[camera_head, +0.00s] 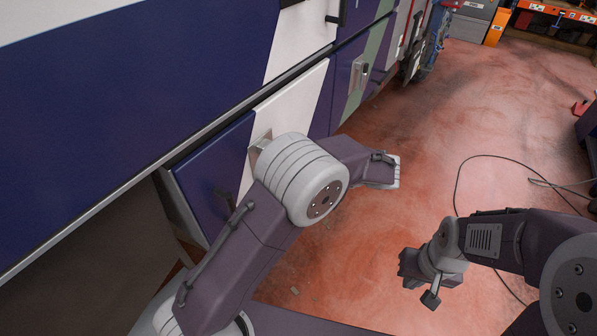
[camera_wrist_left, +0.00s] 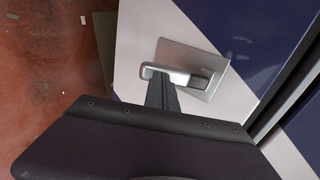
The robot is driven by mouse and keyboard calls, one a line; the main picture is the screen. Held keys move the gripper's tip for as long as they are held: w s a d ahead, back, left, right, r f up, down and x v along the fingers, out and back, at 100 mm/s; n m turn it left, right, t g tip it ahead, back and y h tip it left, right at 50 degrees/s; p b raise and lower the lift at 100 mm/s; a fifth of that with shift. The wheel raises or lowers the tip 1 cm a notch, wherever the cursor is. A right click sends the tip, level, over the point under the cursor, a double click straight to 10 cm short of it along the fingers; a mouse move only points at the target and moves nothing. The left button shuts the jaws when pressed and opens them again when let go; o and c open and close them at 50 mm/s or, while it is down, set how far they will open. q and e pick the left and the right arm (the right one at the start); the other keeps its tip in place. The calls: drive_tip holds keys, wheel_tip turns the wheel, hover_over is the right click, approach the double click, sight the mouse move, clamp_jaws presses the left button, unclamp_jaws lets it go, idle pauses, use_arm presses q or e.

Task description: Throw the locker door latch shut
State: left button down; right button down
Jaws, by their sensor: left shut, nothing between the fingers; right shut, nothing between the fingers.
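The locker door (camera_head: 210,178) is a blue and white panel low on the truck's side. Its latch (camera_head: 262,142) shows only as a sliver of silver plate behind my left arm. In the left wrist view the latch (camera_wrist_left: 207,67) is a square silver plate with a lever (camera_wrist_left: 166,71) pointing left. My left gripper (camera_wrist_left: 160,88) is shut and empty, its fingertips overlapping the lever's outer end; I cannot tell whether they touch. It is hidden in the head view. My right gripper (camera_head: 408,280) is shut and empty over the open floor, well away from the door.
Another latch (camera_head: 360,74) sits on a farther panel of the truck. A dark cable (camera_head: 457,180) lies on the red floor (camera_head: 400,130) at right. Orange shelving (camera_head: 550,12) stands far back. The floor right of the truck is largely clear.

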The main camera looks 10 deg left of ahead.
use_arm(q)
drive_tip(key=f+y+b, duration=0.1)
drive_tip(key=b, duration=0.1)
drive_tip(key=a+f+t+y+b, duration=0.1)
drive_tip(key=b, duration=0.1)
drive_tip(key=f+y+b, duration=0.1)
drive_tip(key=b, duration=0.1)
drive_tip(key=shift+w+a+f+y, duration=0.1)
drive_tip(key=shift+w+a+y, duration=0.2)
drive_tip(key=shift+a+y, duration=0.1)
drive_tip(key=shift+w+a+f+t+y+b, duration=0.1)
drive_tip(key=shift+a+t+y+b, duration=0.25)
drive_tip(key=shift+y+b, duration=0.25)
drive_tip(key=shift+w+a+b, duration=0.1)
drive_tip(key=shift+a+b, duration=0.2)
drive_tip(key=shift+b, duration=0.15)
drive_tip(key=shift+f, duration=0.1)
